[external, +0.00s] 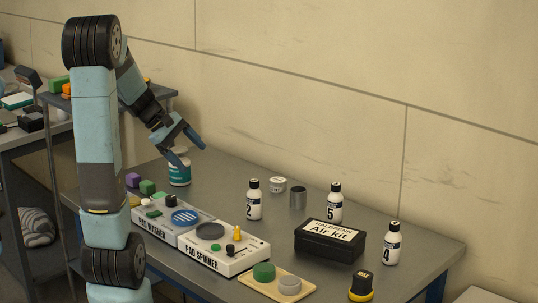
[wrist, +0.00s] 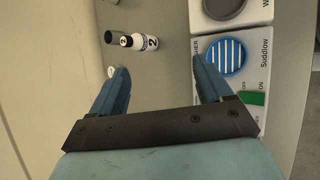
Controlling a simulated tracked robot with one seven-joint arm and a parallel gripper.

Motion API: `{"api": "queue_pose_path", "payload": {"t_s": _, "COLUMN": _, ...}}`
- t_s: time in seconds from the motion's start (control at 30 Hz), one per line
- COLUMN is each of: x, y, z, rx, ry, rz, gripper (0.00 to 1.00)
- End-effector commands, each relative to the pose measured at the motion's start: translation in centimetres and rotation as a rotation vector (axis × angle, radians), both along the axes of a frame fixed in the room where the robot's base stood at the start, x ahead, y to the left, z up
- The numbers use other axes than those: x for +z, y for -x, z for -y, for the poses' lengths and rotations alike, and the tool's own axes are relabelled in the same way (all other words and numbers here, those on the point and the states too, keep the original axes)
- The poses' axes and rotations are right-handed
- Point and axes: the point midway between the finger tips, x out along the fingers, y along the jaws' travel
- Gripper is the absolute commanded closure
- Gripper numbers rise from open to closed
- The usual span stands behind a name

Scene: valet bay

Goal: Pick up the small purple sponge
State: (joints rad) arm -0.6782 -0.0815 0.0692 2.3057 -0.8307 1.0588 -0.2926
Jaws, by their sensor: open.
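The small purple sponge (external: 132,180) lies at the left end of the grey table in the external view, beside a green block (external: 147,187). It does not show in the wrist view. My gripper (external: 190,154) is open and empty. In the external view it hangs in the air above and to the right of the sponge, apart from it, near a white jar with a teal label (external: 180,178). In the wrist view my gripper's two blue fingers (wrist: 160,67) are spread with bare table between them.
The pad washer (external: 170,224) and pad spinner (external: 232,258) stand along the table's front. Bottle 2 (external: 254,202), a metal cup (external: 297,198), bottle 5 (external: 334,205) and a black Air kit box (external: 325,242) stand further right. Behind them is a wall (external: 300,90).

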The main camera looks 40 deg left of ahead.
Motion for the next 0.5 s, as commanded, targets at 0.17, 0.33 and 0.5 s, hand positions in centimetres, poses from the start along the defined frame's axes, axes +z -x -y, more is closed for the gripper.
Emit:
{"api": "queue_pose_path", "payload": {"t_s": 0.17, "x": -2.2, "y": -1.0, "z": -6.9, "rx": 0.266, "ry": 0.193, "rz": -0.01, "gripper": 0.21}}
{"api": "queue_pose_path", "payload": {"t_s": 0.33, "x": -4.5, "y": -0.9, "z": -13.9, "rx": 0.518, "ry": 0.372, "rz": 0.002, "gripper": 0.21}}
{"api": "queue_pose_path", "payload": {"t_s": 0.5, "x": -7.3, "y": 0.8, "z": -21.5, "rx": 0.771, "ry": 0.546, "rz": 0.035, "gripper": 0.21}}
